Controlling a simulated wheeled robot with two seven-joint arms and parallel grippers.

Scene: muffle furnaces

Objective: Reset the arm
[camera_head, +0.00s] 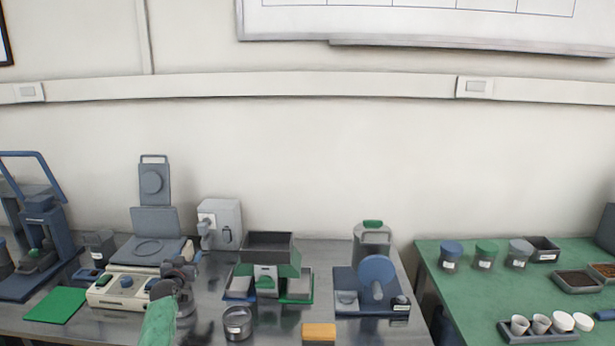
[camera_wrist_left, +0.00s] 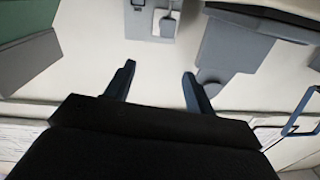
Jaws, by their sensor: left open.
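My left gripper (camera_head: 180,272) is above the metal table at lower left, in front of the cream device with the raised lid. My green-sleeved forearm comes up from the bottom edge. In the left wrist view the two dark fingers (camera_wrist_left: 159,72) are spread wide apart with nothing between them. Beyond them the wrist view shows the pale wall and, upside down, the grey box (camera_wrist_left: 158,20) and the grey raised-lid device (camera_wrist_left: 232,45). My right gripper is not in view.
Near the left arm are the cream device (camera_head: 125,290), a green mat (camera_head: 56,305), a round metal tin (camera_head: 237,323) and a green-and-grey hopper device (camera_head: 268,262). A blue-disc device (camera_head: 376,272) stands further right. A green table (camera_head: 450,300) holds cups and trays.

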